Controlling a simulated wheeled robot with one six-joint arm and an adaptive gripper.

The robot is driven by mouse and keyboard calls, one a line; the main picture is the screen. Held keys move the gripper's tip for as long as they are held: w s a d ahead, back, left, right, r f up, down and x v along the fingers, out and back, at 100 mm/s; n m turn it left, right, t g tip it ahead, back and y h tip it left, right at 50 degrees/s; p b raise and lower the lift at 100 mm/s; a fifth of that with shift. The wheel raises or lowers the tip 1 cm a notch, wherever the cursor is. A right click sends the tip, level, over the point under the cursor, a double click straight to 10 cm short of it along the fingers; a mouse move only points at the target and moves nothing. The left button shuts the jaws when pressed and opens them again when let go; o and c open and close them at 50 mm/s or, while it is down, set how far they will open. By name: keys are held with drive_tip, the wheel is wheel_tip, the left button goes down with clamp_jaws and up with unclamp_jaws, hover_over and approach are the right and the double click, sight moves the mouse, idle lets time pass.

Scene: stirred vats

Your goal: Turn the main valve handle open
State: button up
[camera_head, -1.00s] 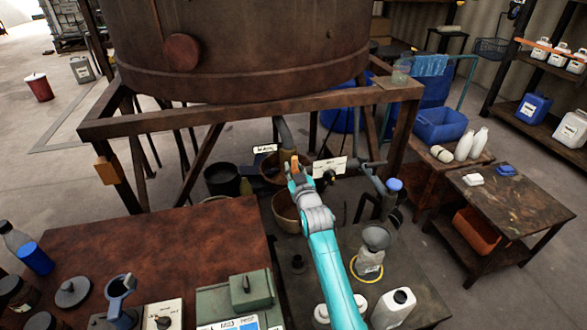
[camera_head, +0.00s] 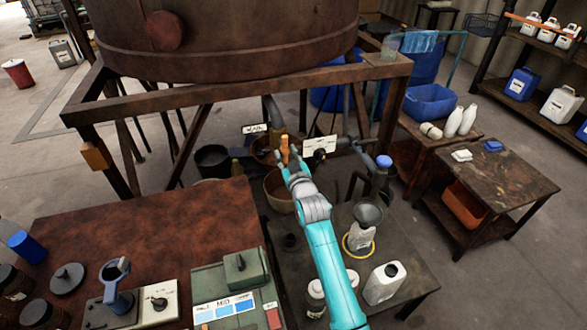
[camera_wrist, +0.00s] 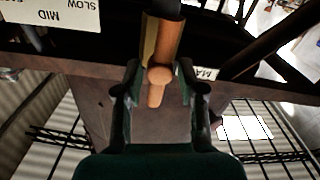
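The main valve handle (camera_head: 284,147) is a small orange-brown lever below the rusty vat, near a white label beginning "MA" (camera_head: 255,128). In the wrist view the handle (camera_wrist: 158,84) is a round knob with a short bar pointing down, on a copper-coloured pipe. My gripper (camera_head: 291,163) is just in front of the handle in the head view. In the wrist view my gripper (camera_wrist: 159,92) is open, with one finger on each side of the handle. Gaps show between the fingers and the bar; I cannot tell whether either finger touches the knob.
The rusty vat (camera_head: 225,40) and its frame (camera_head: 240,92) stand above and behind the valve. A white plate (camera_head: 320,147) with a dark knob is to the right. A funnel (camera_head: 367,213) and a white bottle (camera_head: 384,283) stand right of my arm. A rusty table (camera_head: 150,235) is on the left.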

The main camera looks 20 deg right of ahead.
drive_tip(key=s, duration=0.8)
drive_tip(key=shift+s, duration=0.1)
drive_tip(key=s+f, duration=0.4)
drive_tip(key=s, duration=0.5)
drive_tip(key=s+f+m+g, duration=0.1)
drive_tip(key=s+f, duration=0.4)
drive_tip(key=s, duration=0.5)
drive_tip(key=s+f, duration=0.4)
drive_tip(key=s, duration=0.5)
drive_tip(key=s+r+g, duration=0.1)
drive_tip(key=s+r, duration=0.3)
drive_tip(key=s, duration=1)
drive_tip(key=s+r+m+g, duration=0.1)
drive_tip(key=s+r, duration=0.2)
drive_tip(key=s, duration=1.1)
drive_tip(key=shift+a+r, duration=0.2)
drive_tip(key=shift+r, duration=0.15)
